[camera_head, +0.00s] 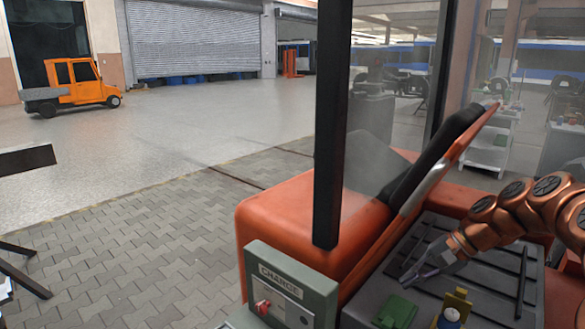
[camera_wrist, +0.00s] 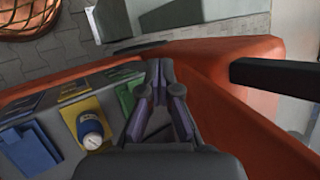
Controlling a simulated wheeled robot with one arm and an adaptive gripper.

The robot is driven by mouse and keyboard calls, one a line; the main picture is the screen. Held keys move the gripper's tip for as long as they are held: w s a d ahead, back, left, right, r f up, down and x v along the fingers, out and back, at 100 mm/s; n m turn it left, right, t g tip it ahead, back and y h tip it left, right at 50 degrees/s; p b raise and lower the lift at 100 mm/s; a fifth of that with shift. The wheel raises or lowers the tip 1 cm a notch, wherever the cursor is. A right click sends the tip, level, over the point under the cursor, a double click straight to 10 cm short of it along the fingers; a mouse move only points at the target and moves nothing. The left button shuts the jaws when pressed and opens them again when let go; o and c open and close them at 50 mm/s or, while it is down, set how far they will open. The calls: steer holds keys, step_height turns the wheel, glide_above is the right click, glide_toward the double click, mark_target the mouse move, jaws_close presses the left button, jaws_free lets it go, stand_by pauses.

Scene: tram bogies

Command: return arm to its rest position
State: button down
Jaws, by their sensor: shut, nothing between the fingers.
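My arm, with copper-coloured links, comes in from the right in the head view. My gripper (camera_head: 408,280) points down and left over the dark grey tray area of the orange vehicle (camera_head: 300,222). In the wrist view my gripper (camera_wrist: 158,68) shows its two fingers together at the tips, with nothing between them. A green object (camera_head: 396,311) lies close below the fingertips in the head view. It also shows partly behind the fingers in the wrist view (camera_wrist: 124,98). Whether the gripper touches anything below it cannot be told.
A blue-and-white bottle (camera_wrist: 91,128) stands by a yellow item (camera_wrist: 78,108) and a blue item (camera_wrist: 28,148). A grey-green CHARGE box (camera_head: 287,285) and a black post (camera_head: 332,120) stand close by. Paved floor (camera_head: 140,255) on the left is largely clear; an orange truck (camera_head: 75,85) is far off.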

steer(key=s+a+n+g+h, duration=0.35)
steer(key=s+a+n, duration=0.25)
steer(key=s+a, duration=0.8)
steer(key=s+d+f+n+h, duration=0.1)
steer(key=s+d+f+h, duration=0.1)
steer(key=s, duration=0.8)
steer(key=s+d+f+n+h, duration=0.1)
steer(key=s+d+f+h, duration=0.1)
steer(key=s, duration=0.7)
steer(key=shift+s+d+f+n, duration=0.4)
steer(key=shift+d+f, duration=0.2)
steer(key=shift+d, duration=0.25)
steer(key=shift+h, duration=0.25)
